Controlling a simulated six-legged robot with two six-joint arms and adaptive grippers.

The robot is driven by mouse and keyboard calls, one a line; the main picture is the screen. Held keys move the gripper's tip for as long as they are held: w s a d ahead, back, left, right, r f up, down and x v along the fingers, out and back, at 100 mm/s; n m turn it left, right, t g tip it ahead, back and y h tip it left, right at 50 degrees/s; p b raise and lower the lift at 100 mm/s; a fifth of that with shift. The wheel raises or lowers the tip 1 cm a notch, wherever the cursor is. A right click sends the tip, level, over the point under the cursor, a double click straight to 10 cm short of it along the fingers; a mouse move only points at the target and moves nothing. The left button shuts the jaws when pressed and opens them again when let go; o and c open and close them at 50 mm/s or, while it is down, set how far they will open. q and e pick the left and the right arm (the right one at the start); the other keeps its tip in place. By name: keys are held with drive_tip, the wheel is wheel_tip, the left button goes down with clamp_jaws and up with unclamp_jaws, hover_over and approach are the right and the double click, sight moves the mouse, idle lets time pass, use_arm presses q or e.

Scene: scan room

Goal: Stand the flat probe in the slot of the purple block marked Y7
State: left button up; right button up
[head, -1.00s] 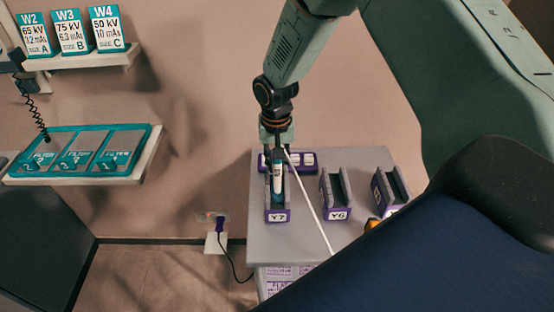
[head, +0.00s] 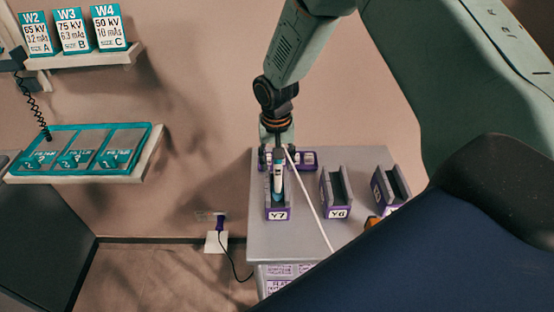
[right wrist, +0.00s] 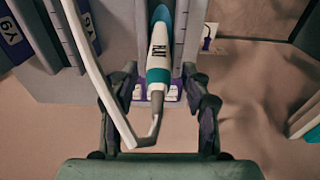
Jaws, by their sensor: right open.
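The flat probe (head: 278,182), white and teal with a dark label, is at the slot of the purple block marked Y7 (head: 278,214). It looks upright between the block's grey walls; how deep it sits is hidden. In the right wrist view the probe (right wrist: 159,52) lies between the two fingers, and its pale cable bends away to the left. My right gripper (head: 277,155) is open around the probe's cable end, with gaps on both sides in the right wrist view (right wrist: 161,88). My left gripper is not in view.
Block Y6 (head: 337,194) and another purple block (head: 390,188) stand to the right on the grey stand (head: 290,243). A purple rack (head: 306,161) is behind Y7. The cable (head: 313,205) crosses the stand's top. A dark blue padded form (head: 440,250) fills the lower right.

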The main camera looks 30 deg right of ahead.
drive_tip(key=r, duration=1.2)
drive_tip(key=shift+s+a, duration=0.3)
drive_tip(key=shift+s, duration=0.05)
drive_tip(key=shift+w, duration=0.1)
